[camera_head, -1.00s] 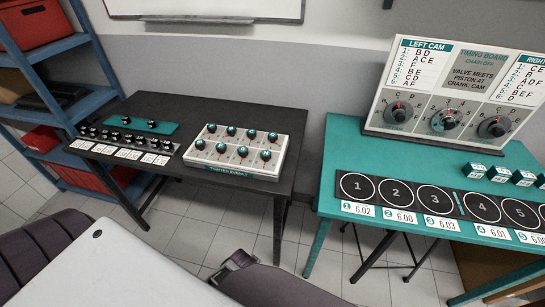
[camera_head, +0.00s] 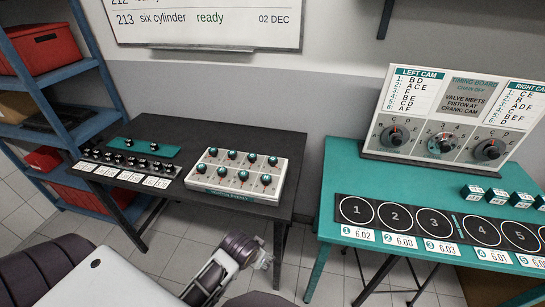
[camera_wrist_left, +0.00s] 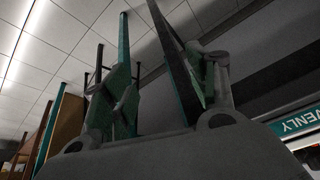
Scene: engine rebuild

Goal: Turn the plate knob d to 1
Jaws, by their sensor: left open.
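The knob letters and settings are too small to read, so I cannot tell which knob is d. My left gripper (camera_head: 264,258) is low in front of the dark table's near edge, apart from the plate. In the left wrist view its two fingers (camera_wrist_left: 163,75) stand apart with nothing between them. The plate's label edge (camera_wrist_left: 300,121), with "VENLY" readable, shows at the right of that view. My right gripper is not in view.
The dark table (camera_head: 185,132) also holds a strip of small knobs (camera_head: 125,165) and a teal mat (camera_head: 143,149). A teal table (camera_head: 338,182) at right carries the timing board (camera_head: 455,113), numbered circles and several cubes. A blue shelf (camera_head: 75,75) stands at left.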

